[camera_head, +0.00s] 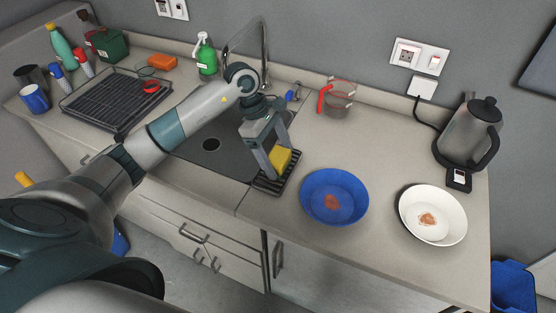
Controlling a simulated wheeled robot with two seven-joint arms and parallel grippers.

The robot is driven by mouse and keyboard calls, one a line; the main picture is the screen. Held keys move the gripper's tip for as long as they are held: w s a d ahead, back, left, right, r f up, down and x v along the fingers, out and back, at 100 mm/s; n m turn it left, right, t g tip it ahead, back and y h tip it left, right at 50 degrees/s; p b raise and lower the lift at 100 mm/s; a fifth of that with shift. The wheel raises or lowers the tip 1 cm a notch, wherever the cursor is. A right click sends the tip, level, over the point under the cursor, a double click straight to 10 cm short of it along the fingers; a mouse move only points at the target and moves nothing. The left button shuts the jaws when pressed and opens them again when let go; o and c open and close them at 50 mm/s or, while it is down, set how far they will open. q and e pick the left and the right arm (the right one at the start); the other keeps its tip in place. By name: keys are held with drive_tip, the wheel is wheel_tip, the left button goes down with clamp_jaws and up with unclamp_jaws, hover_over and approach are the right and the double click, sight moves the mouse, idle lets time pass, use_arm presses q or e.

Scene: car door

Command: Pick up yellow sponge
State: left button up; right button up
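The yellow sponge (281,158) sits at the black slatted rack (277,184) by the right edge of the sink. My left gripper (276,161) points down over it from above. Its two fingers are spread apart, one on the left of the sponge and one at its far right side. The near finger hides part of the sponge. I cannot tell whether the fingers touch it. My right gripper is not in view.
A blue plate (322,203) and a white plate (416,227), both stained, lie to the right. A faucet (262,45), a green spray bottle (206,56) and a measuring jug (338,98) stand behind. A kettle (468,135) is far right. Counter between rack and jug is clear.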

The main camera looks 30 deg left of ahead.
sight(283, 156)
use_arm(q)
drive_tip(key=c, duration=0.8)
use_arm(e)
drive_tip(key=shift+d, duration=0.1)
use_arm(q)
drive_tip(key=shift+o, duration=0.2)
drive_tip(key=shift+r, duration=0.1)
